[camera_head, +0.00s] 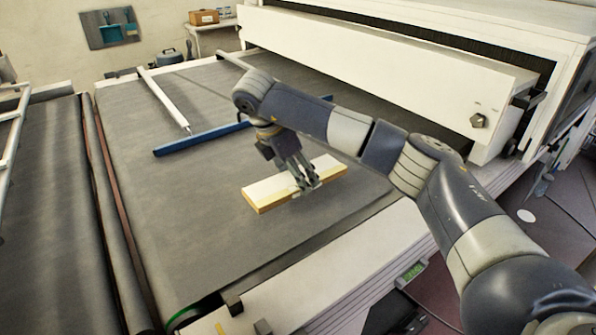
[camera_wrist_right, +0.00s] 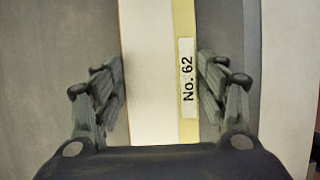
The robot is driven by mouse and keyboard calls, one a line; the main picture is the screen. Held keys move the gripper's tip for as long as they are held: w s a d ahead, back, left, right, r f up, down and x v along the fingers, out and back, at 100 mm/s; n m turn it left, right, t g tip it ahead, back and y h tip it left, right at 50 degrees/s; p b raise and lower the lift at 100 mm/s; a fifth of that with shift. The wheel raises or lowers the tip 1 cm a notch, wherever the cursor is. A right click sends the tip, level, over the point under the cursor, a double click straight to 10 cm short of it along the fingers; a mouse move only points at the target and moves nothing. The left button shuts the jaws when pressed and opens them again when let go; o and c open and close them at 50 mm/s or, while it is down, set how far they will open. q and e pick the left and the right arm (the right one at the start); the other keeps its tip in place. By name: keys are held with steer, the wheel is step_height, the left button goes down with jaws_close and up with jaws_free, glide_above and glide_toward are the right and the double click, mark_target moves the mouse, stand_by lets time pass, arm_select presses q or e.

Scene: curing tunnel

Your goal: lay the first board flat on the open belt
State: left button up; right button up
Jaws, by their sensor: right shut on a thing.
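A pale board (camera_head: 270,192) with a yellow edge lies level at the grey open belt (camera_head: 190,220), near the belt's right side. Whether its underside touches the belt or hangs just above it, I cannot tell. My right gripper (camera_head: 306,184) points down over the board's right half and is shut on it. In the right wrist view the fingers (camera_wrist_right: 160,68) flank the board (camera_wrist_right: 152,100), whose yellow strip carries a white label reading "No. 62". My left gripper is not in view.
A blue bar (camera_head: 200,139) crosses the belt behind the board, partly hidden by my right arm. A white rail (camera_head: 164,98) runs along the belt further back. The white tunnel housing (camera_head: 390,70) stands at the back right. The belt's front left is clear.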

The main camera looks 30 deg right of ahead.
mark_target(299, 167)
steer(key=w, duration=0.1)
steer(key=w+d+b, duration=0.1)
steer(key=w+d, duration=0.1)
steer(key=shift+w+f, duration=0.3)
steer(key=shift+f, duration=0.1)
steer(key=shift+w+d+r+p, duration=0.2)
steer(key=shift+w+d+p, duration=0.25)
steer(key=shift+w, duration=0.35)
steer(key=shift+w+d, duration=0.25)
step_height(299, 167, down, 3)
steer(key=shift+r+p, duration=0.1)
steer(key=shift+p, duration=0.25)
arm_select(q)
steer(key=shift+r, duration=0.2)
arm_select(e)
steer(key=shift+f, duration=0.45)
steer(key=o, duration=1.1)
